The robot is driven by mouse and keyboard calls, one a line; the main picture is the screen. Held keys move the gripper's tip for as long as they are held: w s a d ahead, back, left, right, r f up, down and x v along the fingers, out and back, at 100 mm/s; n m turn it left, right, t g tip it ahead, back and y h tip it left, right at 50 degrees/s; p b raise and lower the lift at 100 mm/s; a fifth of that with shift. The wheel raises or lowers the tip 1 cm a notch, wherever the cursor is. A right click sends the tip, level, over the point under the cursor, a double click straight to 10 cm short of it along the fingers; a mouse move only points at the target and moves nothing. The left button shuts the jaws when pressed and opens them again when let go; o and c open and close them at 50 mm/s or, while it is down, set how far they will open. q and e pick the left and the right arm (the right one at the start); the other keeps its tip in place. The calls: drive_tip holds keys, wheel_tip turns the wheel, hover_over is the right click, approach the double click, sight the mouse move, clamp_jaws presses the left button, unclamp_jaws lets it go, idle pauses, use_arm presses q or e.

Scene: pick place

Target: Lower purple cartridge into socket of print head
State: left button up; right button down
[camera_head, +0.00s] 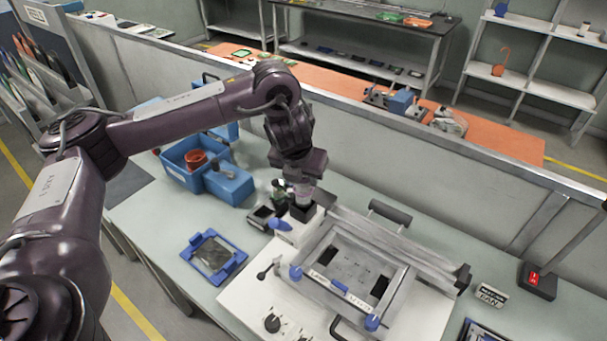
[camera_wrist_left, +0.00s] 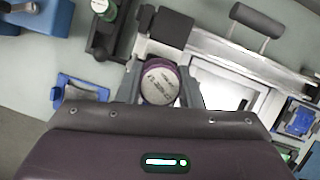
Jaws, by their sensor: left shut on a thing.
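The purple cartridge (camera_wrist_left: 160,82) is a round piece with a pale, printed top and a purple rim, seen in the left wrist view. My left gripper (camera_wrist_left: 162,88) is shut on it, with one grey finger at each side. In the head view my left gripper (camera_head: 302,188) points down over the back left corner of the white printing machine (camera_head: 245,297). The cartridge is small there and mostly covered by the gripper. A dark block (camera_wrist_left: 172,28) stands just beyond the cartridge in the wrist view. I cannot make out the socket or tell whether the cartridge touches it. My right gripper does not show.
A framed plate (camera_head: 345,268) with blue knobs fills the machine's middle. A blue-framed screen (camera_head: 213,257) lies on the table to its left. Blue bins (camera_head: 190,165) stand behind. A red-switch box (camera_head: 537,281) is at right. A low partition runs along the table's back.

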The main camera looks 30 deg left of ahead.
sight(304, 188)
use_arm(q)
drive_tip(key=shift+f+b, duration=0.4)
drive_tip(key=shift+f, duration=0.15)
idle(0.4)
drive_tip(key=shift+f+b, duration=0.9)
drive_tip(key=shift+f, duration=0.35)
idle(0.4)
drive_tip(key=o, duration=1.2)
drive_tip(key=c, duration=0.3)
drive_tip(key=shift+c, duration=0.2)
wheel_tip(304, 188, up, 7)
drive_tip(key=p, duration=0.7)
